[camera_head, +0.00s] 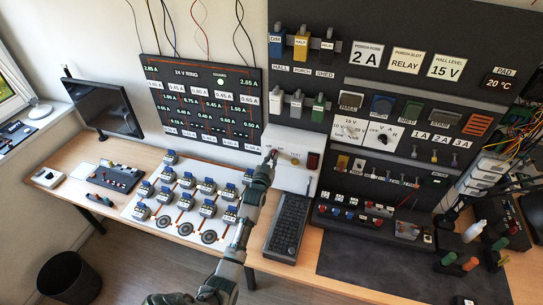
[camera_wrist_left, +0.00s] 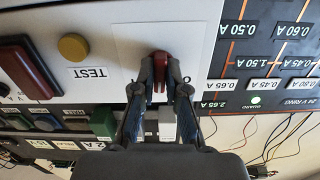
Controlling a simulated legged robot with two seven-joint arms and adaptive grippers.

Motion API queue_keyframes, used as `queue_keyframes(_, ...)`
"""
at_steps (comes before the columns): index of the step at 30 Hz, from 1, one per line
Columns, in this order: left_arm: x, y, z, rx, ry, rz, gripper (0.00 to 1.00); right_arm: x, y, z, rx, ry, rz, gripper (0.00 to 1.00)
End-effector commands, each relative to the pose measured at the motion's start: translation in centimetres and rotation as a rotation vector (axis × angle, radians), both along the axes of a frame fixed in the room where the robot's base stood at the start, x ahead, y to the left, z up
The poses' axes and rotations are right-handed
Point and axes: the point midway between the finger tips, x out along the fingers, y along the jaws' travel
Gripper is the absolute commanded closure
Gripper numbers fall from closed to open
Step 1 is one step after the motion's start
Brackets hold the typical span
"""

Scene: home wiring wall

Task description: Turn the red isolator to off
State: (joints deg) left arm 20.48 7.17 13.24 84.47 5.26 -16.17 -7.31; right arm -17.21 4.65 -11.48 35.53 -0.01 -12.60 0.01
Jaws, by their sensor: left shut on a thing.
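The red isolator (camera_wrist_left: 160,62) is a small red handle on a white panel. In the left wrist view, which looks upside down, it stands along the picture's vertical, with an O mark just right of it. My left gripper (camera_wrist_left: 160,86) is shut on the handle, one fingertip on each side; the fingers hide part of it. My right gripper is not in view.
On the same panel are a yellow TEST button (camera_wrist_left: 73,47) and a dark red block (camera_wrist_left: 27,66). A black keyboard-like strip (camera_head: 288,226) lies below on the wooden desk. The dark switch wall (camera_head: 330,100) is to the right, and a white board (camera_head: 180,200) with blue-topped parts lies left.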

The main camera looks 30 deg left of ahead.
Motion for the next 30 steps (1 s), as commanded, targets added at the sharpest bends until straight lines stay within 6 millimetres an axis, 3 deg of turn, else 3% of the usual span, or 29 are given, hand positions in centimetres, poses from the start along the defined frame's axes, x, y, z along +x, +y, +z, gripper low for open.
queue_keyframes(1, 0.1, 0.0, 1.1, -0.039, -0.029, -0.001, 1.0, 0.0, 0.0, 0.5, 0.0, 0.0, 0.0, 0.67)
queue_keyframes(18, 0.0, 0.6, 1.2, -0.55, -0.155, 0.001, 1.0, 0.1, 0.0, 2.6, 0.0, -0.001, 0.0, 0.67)
queue_keyframes(30, 0.0, 0.9, 1.1, -0.773, -0.21, 0.003, 1.0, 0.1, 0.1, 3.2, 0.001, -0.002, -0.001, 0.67)
